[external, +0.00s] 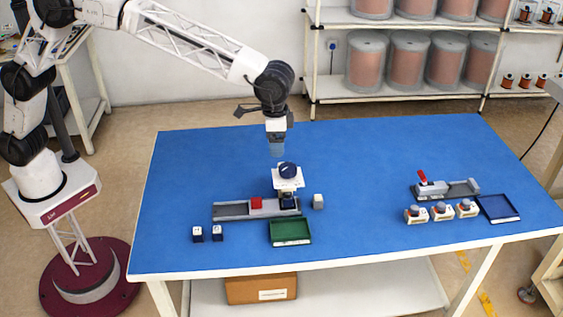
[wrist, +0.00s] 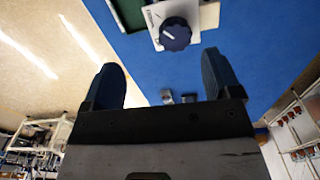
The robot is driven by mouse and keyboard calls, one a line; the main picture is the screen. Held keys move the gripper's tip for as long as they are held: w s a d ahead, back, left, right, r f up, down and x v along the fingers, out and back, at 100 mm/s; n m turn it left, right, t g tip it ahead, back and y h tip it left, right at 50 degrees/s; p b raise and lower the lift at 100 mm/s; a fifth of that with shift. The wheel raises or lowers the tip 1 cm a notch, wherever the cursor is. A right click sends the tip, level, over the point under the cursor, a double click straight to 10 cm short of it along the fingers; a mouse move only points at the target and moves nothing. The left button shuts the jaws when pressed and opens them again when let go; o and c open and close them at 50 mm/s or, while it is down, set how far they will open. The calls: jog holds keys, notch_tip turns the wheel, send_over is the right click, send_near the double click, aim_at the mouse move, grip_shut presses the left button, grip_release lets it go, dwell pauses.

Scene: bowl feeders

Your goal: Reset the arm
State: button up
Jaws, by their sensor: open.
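My gripper (external: 277,150) hangs from my arm above the blue table, a little above and behind the dark dial knob, and holds nothing. In the wrist view my gripper (wrist: 163,85) shows two dark fingers spread wide apart with nothing between them. The dark blue dial knob (external: 288,171) sits on a white plate on the feeder; it also shows in the wrist view (wrist: 175,34) beyond the fingertips.
The table's (external: 370,150) back and middle are clear.

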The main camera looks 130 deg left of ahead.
jog(key=s+d+r+m, duration=0.1)
jog(key=s+d+r, duration=0.4)
jog(key=s+d, duration=0.45)
jog(key=s+d+r+m+t, duration=0.1)
jog(key=s+d+r+m, duration=0.1)
jog(key=s+d+r, duration=0.5)
jog(key=s+d+r+m, duration=0.1)
jog(key=s+d+r, duration=0.2)
jog(key=s+d, duration=0.85)
jog(key=s+d+f+m, duration=0.1)
jog(key=s+d, duration=0.4)
jog(key=s, duration=0.6)
jog(key=s+d+f+m+t, duration=0.1)
jog(key=s+d+f, duration=0.3)
jog(key=s, duration=0.7)
jog(key=s+d+f+m, duration=0.2)
jog(key=s+d+f, duration=0.1)
jog(key=s+d, duration=0.4)
jog(key=shift+s+d+f, duration=0.2)
jog(key=shift+s, duration=1.7)
jog(key=shift+w+r, duration=0.1)
jog(key=shift+w, duration=0.05)
